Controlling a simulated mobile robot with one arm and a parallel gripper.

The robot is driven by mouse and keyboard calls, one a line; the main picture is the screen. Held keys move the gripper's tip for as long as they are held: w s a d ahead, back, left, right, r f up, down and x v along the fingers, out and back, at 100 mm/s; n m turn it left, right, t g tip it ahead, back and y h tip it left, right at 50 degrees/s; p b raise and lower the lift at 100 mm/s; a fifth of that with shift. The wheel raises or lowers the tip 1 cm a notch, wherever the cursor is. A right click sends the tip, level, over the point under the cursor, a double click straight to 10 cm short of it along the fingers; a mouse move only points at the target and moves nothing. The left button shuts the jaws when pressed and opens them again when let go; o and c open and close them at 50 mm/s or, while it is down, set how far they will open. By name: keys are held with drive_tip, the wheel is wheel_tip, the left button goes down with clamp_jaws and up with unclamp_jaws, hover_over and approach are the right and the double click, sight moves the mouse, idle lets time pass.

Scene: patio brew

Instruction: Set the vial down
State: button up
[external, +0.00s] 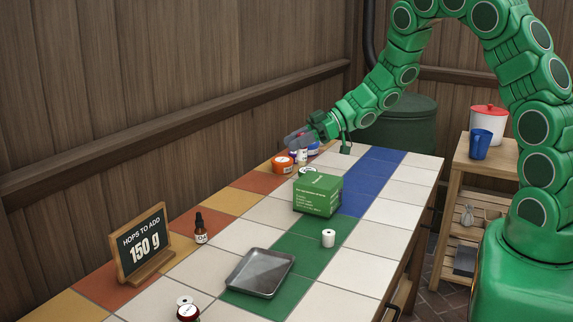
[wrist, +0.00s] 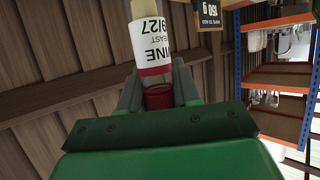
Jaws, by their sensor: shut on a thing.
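The vial (wrist: 152,45) has a white label with upside-down lettering, a pale end and a red band and cap. In the wrist view my gripper (wrist: 158,92) is shut on its red-capped end, and the labelled part sticks out beyond the jaws. In the external view my gripper (external: 298,138) is low over the far left part of the tiled table (external: 270,212), near several small containers. The vial is hard to make out there, and I cannot tell whether it touches the table.
White tiles right of the green box are clear.

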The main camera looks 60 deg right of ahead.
drive_tip(key=w+f, duration=0.3)
drive_tip(key=w, duration=0.1)
drive_tip(key=w+d+f, duration=0.1)
drive_tip(key=w+f, duration=0.3)
drive_tip(key=w, duration=0.1)
drive_tip(key=w+f, duration=0.3)
drive_tip(key=w, duration=0.1)
drive_tip(key=shift+w+d+f, duration=0.3)
drive_tip(key=shift+w+d, duration=0.05)
drive_tip(key=shift+d, duration=0.05)
drive_tip(key=shift+f, duration=1.15)
drive_tip(key=shift+f, duration=0.2)
drive_tip(key=o, duration=1)
drive_tip(key=shift+o, duration=0.2)
drive_tip(key=shift+r, duration=0.1)
